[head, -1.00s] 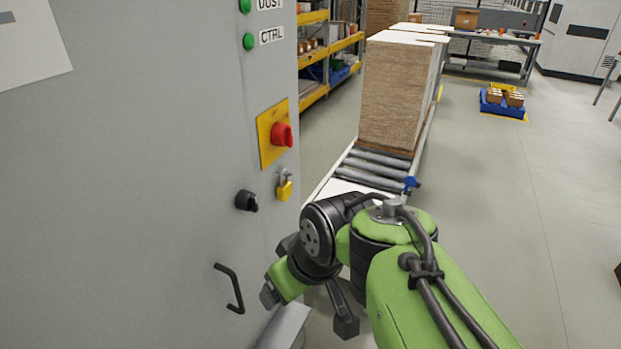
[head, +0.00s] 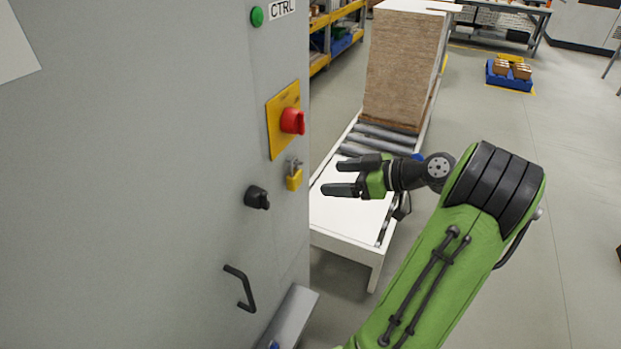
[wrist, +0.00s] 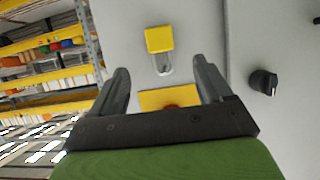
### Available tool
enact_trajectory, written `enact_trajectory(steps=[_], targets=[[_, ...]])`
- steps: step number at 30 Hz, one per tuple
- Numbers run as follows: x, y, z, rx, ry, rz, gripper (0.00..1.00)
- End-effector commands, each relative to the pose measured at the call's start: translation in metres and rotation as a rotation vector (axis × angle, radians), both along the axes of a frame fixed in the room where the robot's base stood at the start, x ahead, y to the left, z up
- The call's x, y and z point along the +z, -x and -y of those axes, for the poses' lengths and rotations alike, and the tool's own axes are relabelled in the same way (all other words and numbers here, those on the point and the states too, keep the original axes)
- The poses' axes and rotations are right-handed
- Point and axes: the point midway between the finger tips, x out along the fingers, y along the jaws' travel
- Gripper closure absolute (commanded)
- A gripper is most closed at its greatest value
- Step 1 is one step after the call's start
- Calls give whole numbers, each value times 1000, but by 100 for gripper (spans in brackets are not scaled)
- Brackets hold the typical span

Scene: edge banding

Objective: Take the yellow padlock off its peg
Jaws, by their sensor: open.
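The yellow padlock (head: 294,180) hangs by its metal shackle on the grey cabinet front, below the red rotary switch (head: 292,121) on its yellow plate. The peg itself is too small to make out. My gripper (head: 333,176) is open and empty, to the right of the padlock and apart from it, with its fingers pointing left toward the cabinet. In the wrist view the padlock (wrist: 159,39) appears upside down, ahead of and between the two open fingers (wrist: 162,80). The yellow switch plate (wrist: 165,98) is partly hidden behind the gripper.
A black knob (head: 256,197) and a black handle (head: 240,288) stick out of the cabinet (head: 130,200) left of and below the padlock. A white-topped roller conveyor (head: 345,215) with stacked boards (head: 397,70) stands behind my gripper.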

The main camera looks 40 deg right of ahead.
Motion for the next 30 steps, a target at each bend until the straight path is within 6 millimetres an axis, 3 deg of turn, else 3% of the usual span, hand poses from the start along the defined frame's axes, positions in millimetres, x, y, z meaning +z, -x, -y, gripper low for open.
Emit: enact_trajectory(steps=[12,16,24,30], targets=[[-34,-78,-29,4,-2,-2,21],[-38,-88,-32,1,-1,-2,21],[-39,-90,-33,0,0,-2,21],[-39,-90,-33,0,0,-2,52]])
